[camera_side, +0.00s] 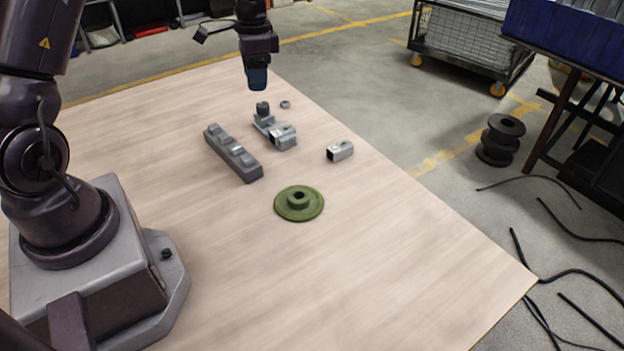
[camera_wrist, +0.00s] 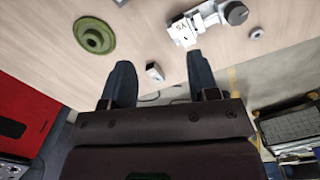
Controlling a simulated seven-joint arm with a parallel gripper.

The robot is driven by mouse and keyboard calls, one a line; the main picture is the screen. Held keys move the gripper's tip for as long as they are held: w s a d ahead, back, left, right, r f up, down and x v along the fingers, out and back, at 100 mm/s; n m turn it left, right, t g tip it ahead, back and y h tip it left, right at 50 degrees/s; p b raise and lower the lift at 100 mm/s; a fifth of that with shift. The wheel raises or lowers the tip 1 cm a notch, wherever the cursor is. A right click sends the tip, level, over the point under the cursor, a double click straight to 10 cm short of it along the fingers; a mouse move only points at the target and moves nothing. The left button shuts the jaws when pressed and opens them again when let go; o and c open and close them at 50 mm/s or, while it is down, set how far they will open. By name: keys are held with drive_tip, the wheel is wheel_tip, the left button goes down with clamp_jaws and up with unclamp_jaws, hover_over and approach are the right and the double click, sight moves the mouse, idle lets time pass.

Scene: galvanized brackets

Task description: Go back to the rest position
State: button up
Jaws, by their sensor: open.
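My gripper (camera_side: 257,80) hangs above the far part of the wooden table (camera_side: 330,270), clear of every part on it. In the wrist view its two dark fingers (camera_wrist: 160,82) are spread apart with nothing held between them. Below it in the side view stands a grey bracket assembly (camera_side: 276,132) with a dark round knob. A small ring (camera_side: 285,104) lies behind it. A small galvanized bracket (camera_side: 340,151) lies to the right; it also shows between the fingers in the wrist view (camera_wrist: 154,72), at a distance below.
A long grey block with raised steps (camera_side: 233,153) lies left of the assembly. A green flanged disc (camera_side: 299,203) lies nearer the front. The front of the table is bare. Beyond it on the floor are a wire cart (camera_side: 466,45), a black spool (camera_side: 500,140) and loose cables.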

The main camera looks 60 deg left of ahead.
drive_tip(key=s+d+r+n+t, duration=0.3)
drive_tip(key=s+d+r+t, duration=0.3)
drive_tip(key=s+d+r, duration=1)
drive_tip(key=shift+s+d+n, duration=0.4)
drive_tip(key=shift+s+d, duration=1.2)
drive_tip(key=shift+s, duration=0.1)
